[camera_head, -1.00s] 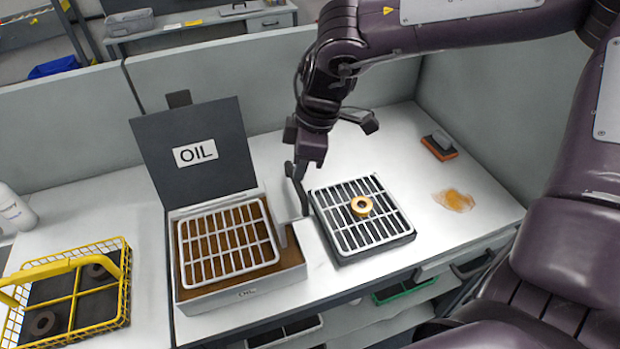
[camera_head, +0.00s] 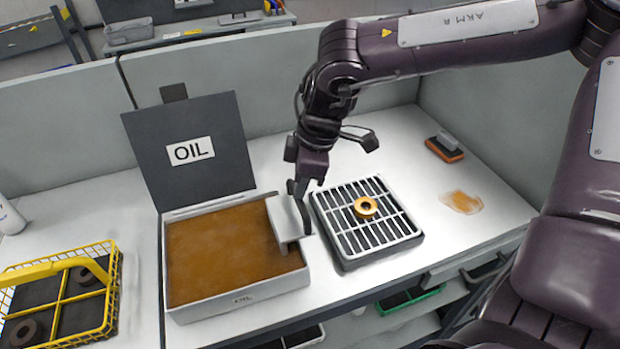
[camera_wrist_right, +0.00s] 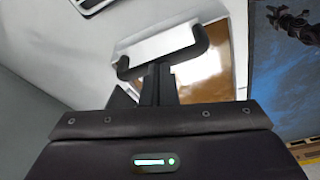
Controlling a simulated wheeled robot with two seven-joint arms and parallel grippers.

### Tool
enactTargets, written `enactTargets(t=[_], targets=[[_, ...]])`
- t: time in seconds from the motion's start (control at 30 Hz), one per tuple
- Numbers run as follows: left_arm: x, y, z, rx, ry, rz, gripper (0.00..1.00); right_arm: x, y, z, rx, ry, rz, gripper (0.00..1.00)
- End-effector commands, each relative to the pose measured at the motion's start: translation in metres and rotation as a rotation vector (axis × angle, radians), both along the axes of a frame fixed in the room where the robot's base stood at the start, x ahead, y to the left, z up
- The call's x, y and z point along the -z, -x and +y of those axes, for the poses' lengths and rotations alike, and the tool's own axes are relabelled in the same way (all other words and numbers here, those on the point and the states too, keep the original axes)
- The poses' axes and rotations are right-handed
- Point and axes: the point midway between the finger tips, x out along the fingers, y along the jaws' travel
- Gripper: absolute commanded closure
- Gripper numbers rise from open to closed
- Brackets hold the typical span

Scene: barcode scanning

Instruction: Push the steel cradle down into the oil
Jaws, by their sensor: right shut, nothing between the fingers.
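A pale steel plate (camera_head: 288,220), apparently the cradle's handle, stands out at the bath's right edge. My right gripper (camera_head: 298,190) is shut and empty at the top of this plate; whether it touches is unclear. In the right wrist view the plate (camera_wrist_right: 160,45) lies at the fingers, with oil (camera_wrist_right: 207,82) beyond. My left gripper is not in view.
A grey drain rack (camera_head: 345,240) with a brass ring (camera_head: 365,208) on it stands close right of the bath. A yellow wire basket (camera_head: 65,300) with dark rings is at left. A brush (camera_head: 444,147) and an oil stain (camera_head: 462,202) lie at right.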

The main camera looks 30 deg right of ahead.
Motion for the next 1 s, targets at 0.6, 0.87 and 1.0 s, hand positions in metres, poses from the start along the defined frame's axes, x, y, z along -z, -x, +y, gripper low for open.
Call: enactTargets(t=[0.6, 0.87, 1.0], targets=[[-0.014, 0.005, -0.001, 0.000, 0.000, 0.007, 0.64, -0.011, 0.017, -0.026, 0.000, 0.000, 0.001, 1.00], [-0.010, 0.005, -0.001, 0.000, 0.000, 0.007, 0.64, -0.032, 0.020, -0.032, 0.001, 0.001, -0.005, 1.00], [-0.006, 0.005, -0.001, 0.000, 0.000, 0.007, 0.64, -0.055, 0.025, -0.038, -0.001, 0.001, -0.006, 1.00]])
